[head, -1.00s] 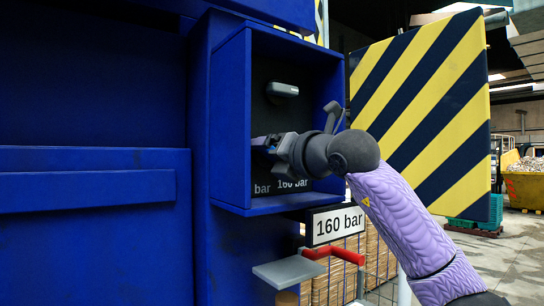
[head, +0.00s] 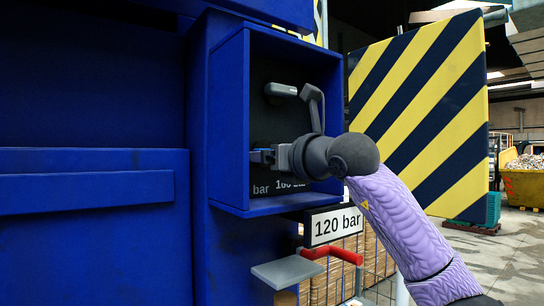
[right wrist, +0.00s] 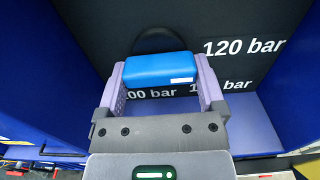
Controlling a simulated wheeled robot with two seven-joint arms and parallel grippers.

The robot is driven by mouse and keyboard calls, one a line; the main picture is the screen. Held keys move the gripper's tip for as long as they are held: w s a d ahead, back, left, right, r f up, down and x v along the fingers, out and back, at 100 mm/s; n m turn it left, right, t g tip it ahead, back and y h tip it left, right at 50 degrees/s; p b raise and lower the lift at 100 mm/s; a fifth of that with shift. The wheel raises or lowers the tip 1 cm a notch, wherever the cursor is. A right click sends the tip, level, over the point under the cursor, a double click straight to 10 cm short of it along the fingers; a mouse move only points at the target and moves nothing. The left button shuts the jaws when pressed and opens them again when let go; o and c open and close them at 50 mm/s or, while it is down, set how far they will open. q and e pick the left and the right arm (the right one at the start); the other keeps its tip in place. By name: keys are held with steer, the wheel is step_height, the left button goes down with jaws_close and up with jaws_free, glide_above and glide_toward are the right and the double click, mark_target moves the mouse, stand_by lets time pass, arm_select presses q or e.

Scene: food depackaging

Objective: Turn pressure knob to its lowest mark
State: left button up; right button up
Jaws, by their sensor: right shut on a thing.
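The pressure knob (right wrist: 155,68) is a blue bar with a white mark at its right end, on a dark round base in the right wrist view. My right gripper (right wrist: 159,76) is shut on it, one lilac finger at each end. In the head view the right gripper (head: 264,157) reaches sideways into the blue box; my gripper largely hides the knob there. A "120 bar" label (right wrist: 244,47) is right of the knob; partly covered labels lie below it. The hanging display sign (head: 338,225) reads "120 bar". My left gripper is not in view.
The blue box (head: 230,120) has walls close around my right gripper. A grey handle (head: 282,90) sits higher on its dark back panel. A yellow-black striped door (head: 420,110) stands open at right. A grey ledge (head: 288,272) and red handle (head: 335,253) are below.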

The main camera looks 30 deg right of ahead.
steer(key=shift+f, duration=0.1)
stand_by(0.3)
steer(key=o, duration=1)
steer(key=shift+c, duration=0.2)
steer(key=s+b, duration=0.4)
steer(key=s, duration=0.6)
steer(key=shift+d, duration=0.4)
